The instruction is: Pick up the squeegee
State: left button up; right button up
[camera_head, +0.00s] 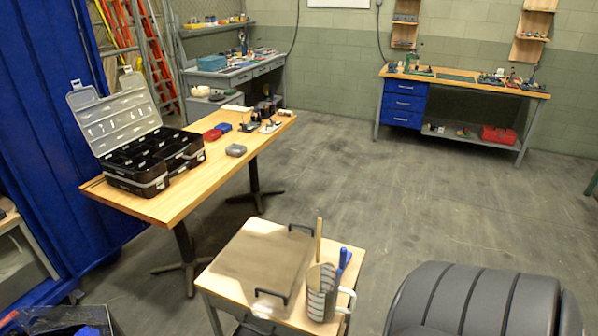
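I cannot clearly make out a squeegee. A metal pitcher (321,298) with a pale handle stands on the right part of a small wooden-topped table (231,245). A tool with a blue handle (343,260) and a tool with a wooden handle (318,240) stick up out of the pitcher. Their lower ends are hidden inside it, so I cannot tell whether either is the squeegee. Neither of my grippers is in view.
A brown board (262,262) with black handles lies left of the pitcher. A dark ribbed rounded object (470,300) fills the lower right. A long wooden table (170,209) holds an open black case (128,140). The floor (400,190) behind is clear.

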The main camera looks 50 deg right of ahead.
aim_at(345, 256)
jog(key=z, duration=1.9)
